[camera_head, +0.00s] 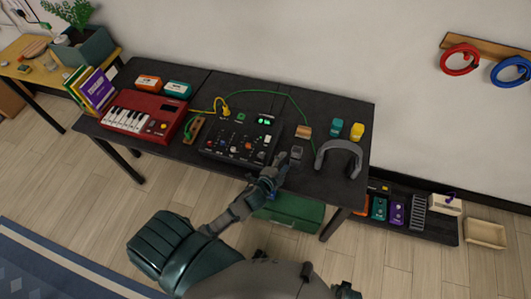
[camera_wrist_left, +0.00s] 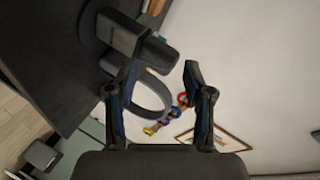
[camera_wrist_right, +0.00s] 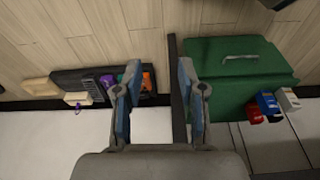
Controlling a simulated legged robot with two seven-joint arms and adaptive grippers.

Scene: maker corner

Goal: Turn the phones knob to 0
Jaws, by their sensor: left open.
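The black mixer (camera_head: 238,140), with small red, white and black knobs and green-lit displays, lies on the dark table. The phones knob cannot be told apart at this size. My left gripper (camera_head: 275,172) is at the mixer's front right corner, near the table's front edge. It is open and empty in the left wrist view (camera_wrist_left: 160,72), with the mixer not identifiable there. My right gripper (camera_wrist_right: 160,68) is open and empty in the right wrist view, facing the floor and a green case.
A red keyboard (camera_head: 145,118) is on the left. Cables run behind the mixer. The green case (camera_head: 290,213) sits below the table.

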